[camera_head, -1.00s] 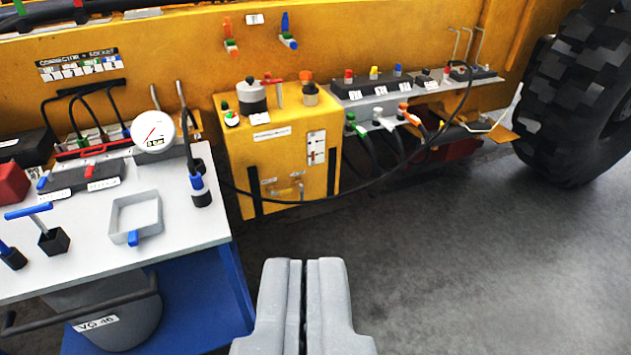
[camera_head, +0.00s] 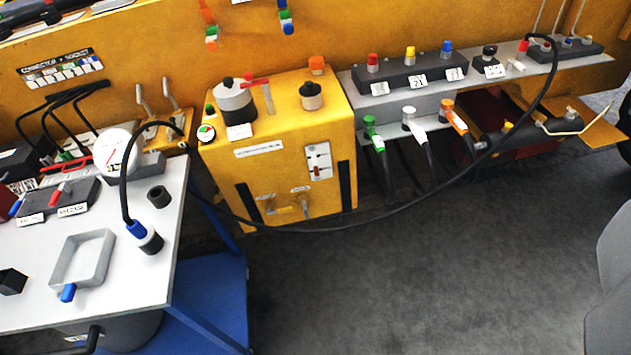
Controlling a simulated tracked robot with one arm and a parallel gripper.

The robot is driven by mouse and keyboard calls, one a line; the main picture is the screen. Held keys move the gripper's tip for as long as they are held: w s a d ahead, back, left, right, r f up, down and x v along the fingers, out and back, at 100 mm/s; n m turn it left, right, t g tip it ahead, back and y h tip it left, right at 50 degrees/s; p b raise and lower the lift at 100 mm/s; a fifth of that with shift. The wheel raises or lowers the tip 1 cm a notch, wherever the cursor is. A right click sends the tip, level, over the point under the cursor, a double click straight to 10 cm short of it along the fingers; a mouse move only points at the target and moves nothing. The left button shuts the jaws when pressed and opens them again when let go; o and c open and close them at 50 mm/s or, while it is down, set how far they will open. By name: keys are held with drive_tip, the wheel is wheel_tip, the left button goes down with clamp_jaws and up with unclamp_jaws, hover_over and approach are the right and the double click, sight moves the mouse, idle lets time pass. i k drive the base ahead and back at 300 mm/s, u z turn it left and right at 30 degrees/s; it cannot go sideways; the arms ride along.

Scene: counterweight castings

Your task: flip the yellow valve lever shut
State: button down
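A yellow box-shaped unit (camera_head: 235,160) stands against the orange machine side in the middle of the view. Low on its front, under small labels, are two small fittings; the right fitting (camera_head: 304,205) looks yellowish and metallic. A small yellow piece (camera_head: 507,127) also shows on a dark cylinder under the grey shelf at the right. I cannot tell which of these is the valve lever, nor its position. My gripper (camera_head: 608,285) is cut off by the right edge. Only part of its grey body shows, well right of the yellow unit; its fingertips and opening are not visible.
A white-topped table (camera_head: 120,290) with a gauge (camera_head: 117,152), grey frame (camera_head: 60,262) and blue-black plug (camera_head: 146,238) fills the left. A black cable (camera_head: 400,213) sags across the yellow unit's lower front. Cable plugs hang under the grey shelf (camera_head: 400,103). Floor (camera_head: 400,290) in front is clear.

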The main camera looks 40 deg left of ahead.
sight(279, 211)
drive_tip(key=u, duration=0.35)
drive_tip(key=i, duration=1.1)
drive_tip(key=u, duration=0.55)
